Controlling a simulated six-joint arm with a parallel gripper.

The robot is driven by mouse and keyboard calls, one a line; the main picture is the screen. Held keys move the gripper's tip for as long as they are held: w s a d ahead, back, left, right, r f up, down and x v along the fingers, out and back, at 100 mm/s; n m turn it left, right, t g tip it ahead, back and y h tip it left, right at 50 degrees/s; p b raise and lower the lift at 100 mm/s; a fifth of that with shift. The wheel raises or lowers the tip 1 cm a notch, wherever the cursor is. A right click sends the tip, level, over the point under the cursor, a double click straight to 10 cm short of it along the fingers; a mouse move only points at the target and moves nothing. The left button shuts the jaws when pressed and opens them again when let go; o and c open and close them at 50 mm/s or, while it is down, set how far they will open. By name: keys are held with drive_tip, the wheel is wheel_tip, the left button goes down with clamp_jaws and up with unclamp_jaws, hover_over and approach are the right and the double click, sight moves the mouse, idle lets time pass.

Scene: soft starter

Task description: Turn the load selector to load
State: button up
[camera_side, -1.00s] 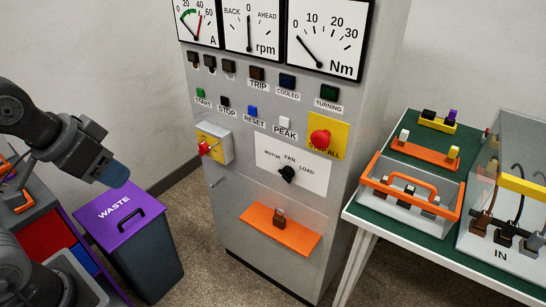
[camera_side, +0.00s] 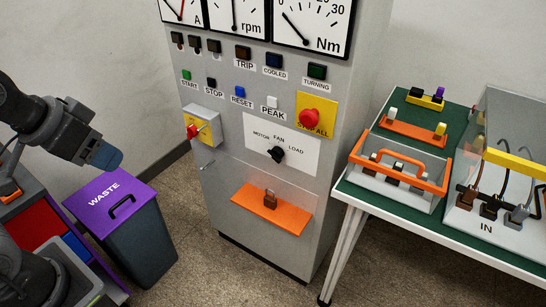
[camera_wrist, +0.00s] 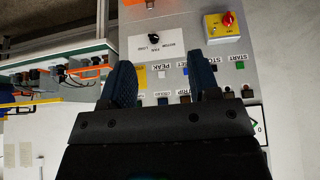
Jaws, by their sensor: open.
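The load selector is a black knob (camera_side: 276,154) on a white plate (camera_side: 300,156) marked MOTOR, FAN and LOAD, on the front of the grey cabinet. LOAD is at its right in the side view. I cannot tell clearly which mark the knob points to. In the wrist view the knob (camera_wrist: 154,38) is upside down, above and between my fingertips. My gripper (camera_side: 106,158) is at the left in the side view, well away from the cabinet and above the waste bin. In the wrist view my gripper (camera_wrist: 163,75) has its two blue fingers apart, with nothing between them.
An orange ledge (camera_side: 289,217) with a padlock (camera_side: 270,199) juts out below. A purple-lidded waste bin (camera_side: 150,240) stands left of the cabinet, a green-topped table (camera_side: 370,198) right.

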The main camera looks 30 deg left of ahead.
sight(272, 157)
drive_tip(key=shift+o, duration=1)
drive_tip(key=w+d+f+n+t, duration=0.1)
drive_tip(key=w+d+f+t, duration=0.1)
drive_tip(key=w, duration=1)
drive_tip(key=shift+w+n+t+h, duration=0.3)
drive_tip(key=shift+w+n, duration=0.05)
drive_tip(key=shift+n, duration=0.05)
drive_tip(key=w+d+f+n+t, duration=0.25)
drive_tip(key=w+f, duration=0.45)
drive_tip(key=w, duration=0.5)
wheel_tip(272, 157, down, 20)
drive_tip(key=w+d+n+t, duration=0.2)
drive_tip(key=n+t, duration=0.3)
drive_tip(key=t, duration=0.2)
drive_tip(key=w, duration=1.4)
drive_tip(key=shift+d+r, duration=0.2)
drive_tip(key=shift+c, duration=0.5)
drive_tip(key=c, duration=0.8)
